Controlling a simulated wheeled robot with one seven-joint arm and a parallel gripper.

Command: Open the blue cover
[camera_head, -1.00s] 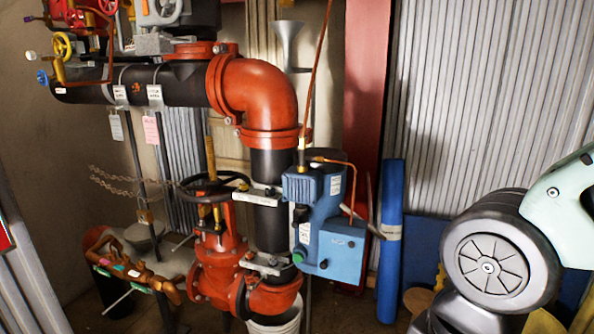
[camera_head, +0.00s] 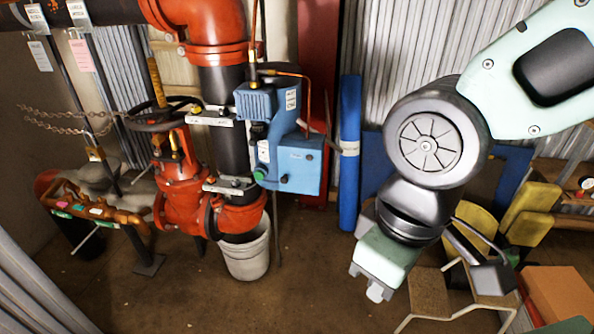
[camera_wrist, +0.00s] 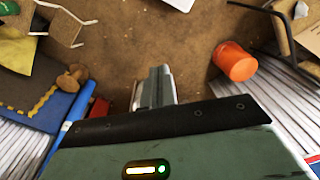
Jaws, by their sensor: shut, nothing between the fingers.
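A blue box unit (camera_head: 258,104) is mounted on the black vertical pipe of the red pipework, left of centre in the head view. Its squarish blue cover (camera_head: 292,163) is at the lower right of the unit, with a pale label and a small dark knob on its front. The cover looks closed. My gripper (camera_head: 376,292) points down to the right of the cover and lower, well apart from it. In the wrist view its fingers (camera_wrist: 155,88) are together and empty above the floor. The blue unit is not in the wrist view.
A rolled blue mat (camera_head: 349,150) stands upright between the unit and my arm. A white bucket (camera_head: 246,255) sits under the pipe. Chairs and a cardboard box (camera_head: 556,292) crowd the right. An orange bucket (camera_wrist: 235,62) shows in the wrist view. The floor in front is mostly clear.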

